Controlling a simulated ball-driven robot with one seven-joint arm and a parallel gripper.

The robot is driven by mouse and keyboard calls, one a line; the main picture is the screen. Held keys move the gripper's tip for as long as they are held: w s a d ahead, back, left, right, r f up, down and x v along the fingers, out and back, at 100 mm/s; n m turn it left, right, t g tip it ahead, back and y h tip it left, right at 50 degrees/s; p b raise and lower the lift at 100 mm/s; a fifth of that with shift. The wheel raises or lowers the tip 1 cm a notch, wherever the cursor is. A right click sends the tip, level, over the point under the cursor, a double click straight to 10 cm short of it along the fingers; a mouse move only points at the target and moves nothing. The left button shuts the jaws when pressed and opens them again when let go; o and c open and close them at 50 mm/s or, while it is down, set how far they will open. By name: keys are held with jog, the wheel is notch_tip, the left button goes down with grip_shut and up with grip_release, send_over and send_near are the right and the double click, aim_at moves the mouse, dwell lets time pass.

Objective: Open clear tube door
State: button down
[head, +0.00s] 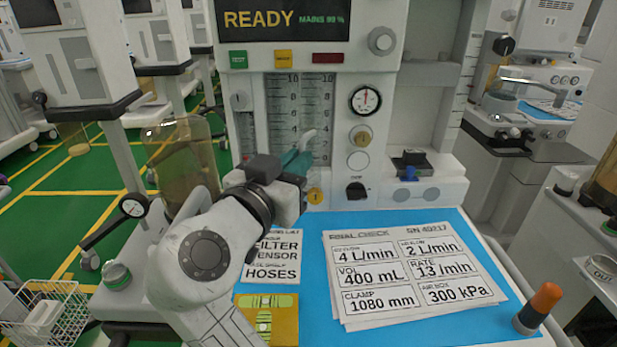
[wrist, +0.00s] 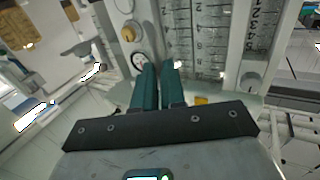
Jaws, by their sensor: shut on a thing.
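The clear tube door (head: 300,100) covers the scaled flow tubes on the front of the anaesthesia machine, below the READY screen. It looks closed, though its clear edges are hard to see. The scaled tubes also show in the wrist view (wrist: 195,30). My gripper (head: 298,158) is at the lower part of the door, with its teal fingers against the front. A pale curved handle (head: 308,138) shows just above the fingers. In the wrist view my gripper (wrist: 162,68) has its two fingers close together, shut on the handle; the contact itself is mostly hidden.
A round gauge (head: 365,100) and several knobs sit right of the tubes. A blue mat (head: 395,222) below carries check sheets (head: 410,270) and an orange-topped item (head: 538,305). A clear canister (head: 182,155) stands left of my arm. A wire basket (head: 45,315) is at lower left.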

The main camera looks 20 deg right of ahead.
jog(key=w+a+b, duration=0.1)
jog(key=a+b, duration=0.1)
jog(key=a, duration=0.4)
jog(key=shift+b, duration=0.35)
jog(key=c, duration=1.4)
grip_release()
jog(key=shift+w+d+f, duration=0.1)
jog(key=shift+w+d, duration=0.05)
jog(key=shift+d, duration=0.05)
jog(key=shift+o, duration=1)
jog(key=shift+a, duration=0.15)
jog(key=v, duration=1.1)
